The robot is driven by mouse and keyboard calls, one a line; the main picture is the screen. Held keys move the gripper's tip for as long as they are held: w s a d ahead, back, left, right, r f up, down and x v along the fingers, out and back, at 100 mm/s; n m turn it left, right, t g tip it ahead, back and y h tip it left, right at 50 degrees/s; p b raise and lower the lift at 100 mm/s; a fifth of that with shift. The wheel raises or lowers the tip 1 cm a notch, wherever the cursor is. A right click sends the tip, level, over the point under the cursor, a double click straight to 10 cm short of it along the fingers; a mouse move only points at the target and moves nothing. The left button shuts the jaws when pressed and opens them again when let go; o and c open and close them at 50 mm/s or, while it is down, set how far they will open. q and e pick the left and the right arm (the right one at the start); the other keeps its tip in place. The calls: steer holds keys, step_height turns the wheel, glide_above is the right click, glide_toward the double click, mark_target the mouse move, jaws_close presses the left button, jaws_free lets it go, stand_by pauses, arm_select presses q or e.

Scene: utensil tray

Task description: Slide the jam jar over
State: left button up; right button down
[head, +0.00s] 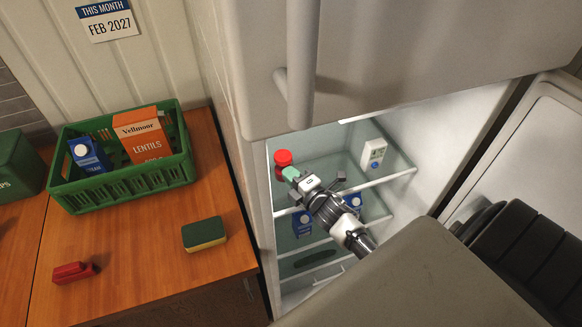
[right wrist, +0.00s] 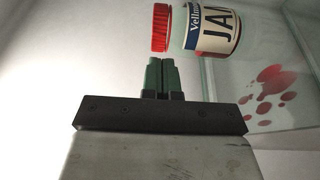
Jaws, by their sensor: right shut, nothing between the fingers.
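The jam jar (head: 283,158) stands on the upper glass shelf inside the open fridge, near its left wall; its red lid is what shows best in the head view. In the right wrist view the jar (right wrist: 215,28) appears sideways, with a cream "JAM" label and red lid. My right gripper (head: 290,174) reaches into the fridge, its green fingertips just in front of the jar and hiding part of it. In the wrist view the fingertips (right wrist: 161,62) are together and empty, close to the lid; I cannot tell whether they touch. My left gripper is not in view.
A white carton (head: 373,154) stands at the right on the same shelf. Blue cartons (head: 303,223) stand on the shelf below. Red blotches (right wrist: 275,85) show on the glass near the jar. Outside, a green crate (head: 125,187), a sponge (head: 204,234) and a red object (head: 73,272) are on the wooden counter.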

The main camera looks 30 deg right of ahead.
steer(key=shift+w+d, duration=0.5)
steer(key=shift+w, duration=0.05)
steer(key=shift+w, duration=0.1)
steer(key=w+d+b, duration=0.1)
steer(key=w+d, duration=0.1)
steer(key=w+d+b, duration=0.2)
steer(key=w, duration=0.1)
steer(key=shift+d+f, duration=0.15)
steer(key=shift+f, duration=0.05)
steer(key=shift+r, duration=0.1)
steer(key=shift+s+r, duration=0.1)
